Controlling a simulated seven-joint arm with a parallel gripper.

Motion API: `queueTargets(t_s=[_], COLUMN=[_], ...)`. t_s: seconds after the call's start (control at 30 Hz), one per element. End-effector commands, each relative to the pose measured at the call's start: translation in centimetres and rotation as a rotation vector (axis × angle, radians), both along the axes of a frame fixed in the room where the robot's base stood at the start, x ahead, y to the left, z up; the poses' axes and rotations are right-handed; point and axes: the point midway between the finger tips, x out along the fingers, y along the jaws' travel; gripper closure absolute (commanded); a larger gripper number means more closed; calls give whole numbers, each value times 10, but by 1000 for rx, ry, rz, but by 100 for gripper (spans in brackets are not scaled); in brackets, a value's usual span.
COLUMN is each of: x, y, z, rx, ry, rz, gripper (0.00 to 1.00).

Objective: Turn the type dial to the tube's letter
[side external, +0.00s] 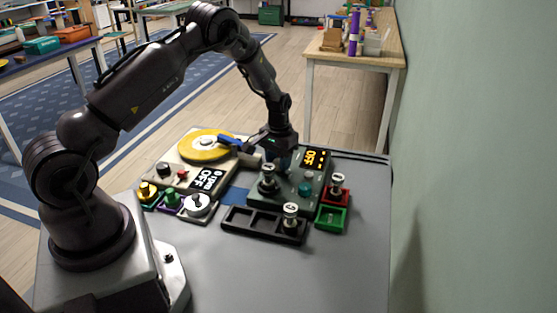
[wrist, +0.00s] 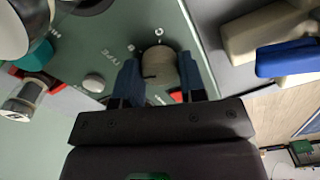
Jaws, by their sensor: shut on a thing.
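The type dial (wrist: 157,63) is a round grey-beige knob with a dark line on the dark green machine panel (side external: 292,203). Small white marks and letters stand around it, partly hidden. My gripper (wrist: 160,78) has its blue fingertips on both sides of the knob, shut on it; in the side view my gripper (side external: 283,166) is low over the panel and hides the dial.
A teal button (side external: 305,189) is on the panel. A black rack (side external: 262,235) holds another capped tube (side external: 290,216); a third (side external: 337,184) stands at the red holder (side external: 345,196). A green tray (side external: 331,218) is nearby. A machine with a yellow disc (side external: 205,141) stands left.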

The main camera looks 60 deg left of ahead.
Motion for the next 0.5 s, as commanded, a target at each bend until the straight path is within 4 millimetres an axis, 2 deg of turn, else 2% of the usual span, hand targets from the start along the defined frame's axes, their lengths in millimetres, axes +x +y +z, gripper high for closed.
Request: queueTargets(t_s=[0.2, 0.5], x=[0, 0], y=[0, 0], z=[1, 1], rx=[-1, -1], ry=[2, 3], rz=[169, 316], gripper=[86, 86])
